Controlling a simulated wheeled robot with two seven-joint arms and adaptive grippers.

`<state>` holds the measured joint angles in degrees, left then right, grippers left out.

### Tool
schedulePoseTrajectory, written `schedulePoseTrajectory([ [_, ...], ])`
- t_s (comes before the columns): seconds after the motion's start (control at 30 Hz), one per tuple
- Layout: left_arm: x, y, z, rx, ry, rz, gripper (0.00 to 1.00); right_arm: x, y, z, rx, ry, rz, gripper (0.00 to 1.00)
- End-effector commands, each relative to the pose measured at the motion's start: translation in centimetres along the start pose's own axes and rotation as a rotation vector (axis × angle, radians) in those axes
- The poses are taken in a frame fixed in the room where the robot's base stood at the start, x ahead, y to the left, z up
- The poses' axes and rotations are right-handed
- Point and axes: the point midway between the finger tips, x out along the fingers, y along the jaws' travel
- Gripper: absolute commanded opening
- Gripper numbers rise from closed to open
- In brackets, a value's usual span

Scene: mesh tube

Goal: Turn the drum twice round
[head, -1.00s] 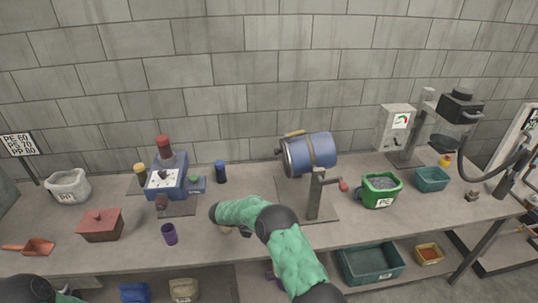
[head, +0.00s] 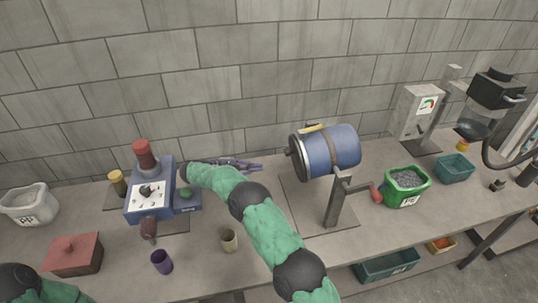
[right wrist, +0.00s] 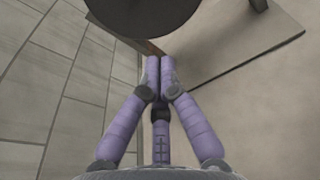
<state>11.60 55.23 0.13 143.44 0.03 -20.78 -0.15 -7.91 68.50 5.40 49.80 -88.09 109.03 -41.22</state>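A crank with a red grip (head: 376,192) sticks out to the right of the post. My right gripper (head: 258,168) is left of the drum's end, apart from it. In the right wrist view its purple fingers (right wrist: 160,66) are together with nothing visible between them. A dark round shape (right wrist: 145,12) is just beyond them. My left gripper is out of view.
A green tub of grey pellets (head: 406,186) stands right of the crank, with a teal bin (head: 455,168) beyond. A blue machine (head: 150,190), beige cup (head: 229,240), purple cup (head: 161,261) and red-lidded box (head: 75,254) are left. The wall is close behind.

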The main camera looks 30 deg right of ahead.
Motion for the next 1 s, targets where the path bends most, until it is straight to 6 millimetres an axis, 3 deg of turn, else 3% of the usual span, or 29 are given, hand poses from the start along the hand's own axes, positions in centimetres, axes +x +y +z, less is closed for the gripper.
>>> schedulePoseTrajectory([
  [0.17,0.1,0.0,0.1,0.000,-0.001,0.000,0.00,1.6,0.0,0.2,0.001,-0.003,-0.004,0.00],
  [0.63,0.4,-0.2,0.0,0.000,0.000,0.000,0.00,10.1,-0.1,0.1,0.001,-0.002,-0.004,0.00],
  [0.8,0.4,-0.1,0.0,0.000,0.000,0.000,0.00,9.1,0.0,2.4,0.002,-0.001,0.000,0.00],
  [1.0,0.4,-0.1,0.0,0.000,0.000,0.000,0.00,8.7,0.0,3.6,0.000,0.000,-0.001,0.00],
])
